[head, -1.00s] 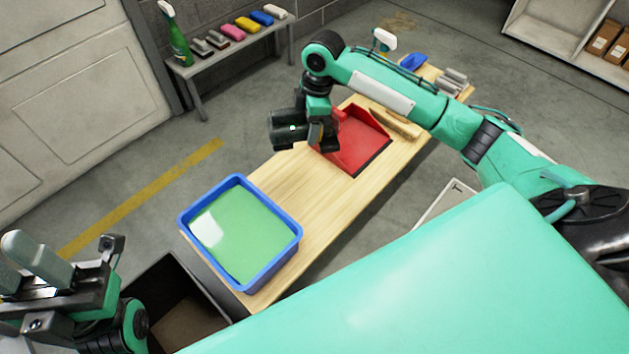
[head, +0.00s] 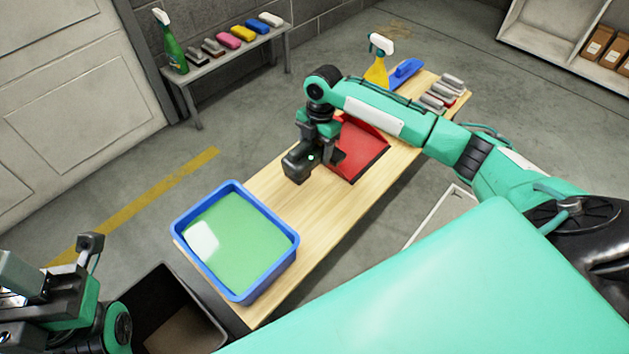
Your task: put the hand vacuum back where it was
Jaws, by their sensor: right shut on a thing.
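The hand vacuum (head: 299,166) is a dark, rounded body held below my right gripper (head: 318,150), which is shut on it. It shows over the left edge of the wooden table, between the blue tub and the red dustpan (head: 360,155). I cannot tell whether it touches the tabletop; the gripper and wrist hide part of it. My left gripper (head: 62,268) is at the lower left, empty, with its fingers apart, away from the table.
The blue tub (head: 236,290) of green liquid stands at the table's near end. Bare wood (head: 320,215) lies between tub and dustpan. A dark bin (head: 165,285) is at lower left.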

